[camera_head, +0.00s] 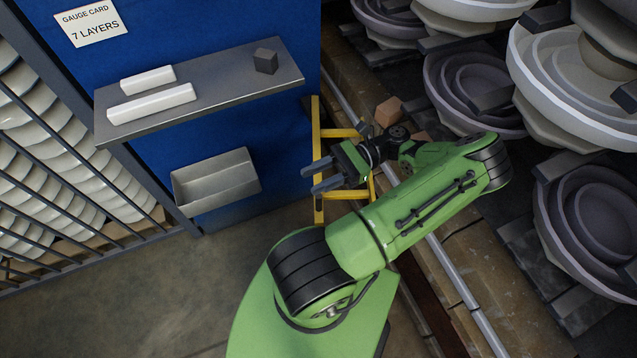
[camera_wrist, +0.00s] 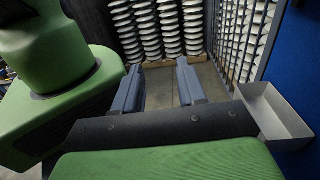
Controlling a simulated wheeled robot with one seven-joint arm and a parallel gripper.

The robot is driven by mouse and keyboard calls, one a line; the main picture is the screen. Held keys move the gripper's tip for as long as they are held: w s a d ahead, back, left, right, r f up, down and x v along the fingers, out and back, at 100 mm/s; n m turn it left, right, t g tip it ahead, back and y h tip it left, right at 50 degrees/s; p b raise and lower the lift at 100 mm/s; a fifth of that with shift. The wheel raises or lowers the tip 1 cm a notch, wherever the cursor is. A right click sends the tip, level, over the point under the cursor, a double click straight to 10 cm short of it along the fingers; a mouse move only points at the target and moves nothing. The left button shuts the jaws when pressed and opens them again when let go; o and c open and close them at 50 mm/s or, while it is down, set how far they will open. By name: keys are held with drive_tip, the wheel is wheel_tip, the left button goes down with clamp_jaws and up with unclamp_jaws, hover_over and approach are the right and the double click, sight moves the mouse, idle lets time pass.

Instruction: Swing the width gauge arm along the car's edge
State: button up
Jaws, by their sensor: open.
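My gripper (camera_head: 312,179) is in the middle of the head view, its two fingers spread and pointing left, with nothing between them. In the wrist view my gripper (camera_wrist: 160,72) is also open over bare floor. A yellow frame with crossbars (camera_head: 318,206) stands beside and partly behind my gripper; I cannot tell whether it is the width gauge arm. The car with stacked insulators seems to be on the right, and its edge (camera_head: 470,297) shows as a long pale metal strip. My arm hides part of that edge.
Caged insulators (camera_head: 60,165) stand left. Floor at lower left is clear.

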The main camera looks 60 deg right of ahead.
drive_tip(key=shift+r, duration=0.3)
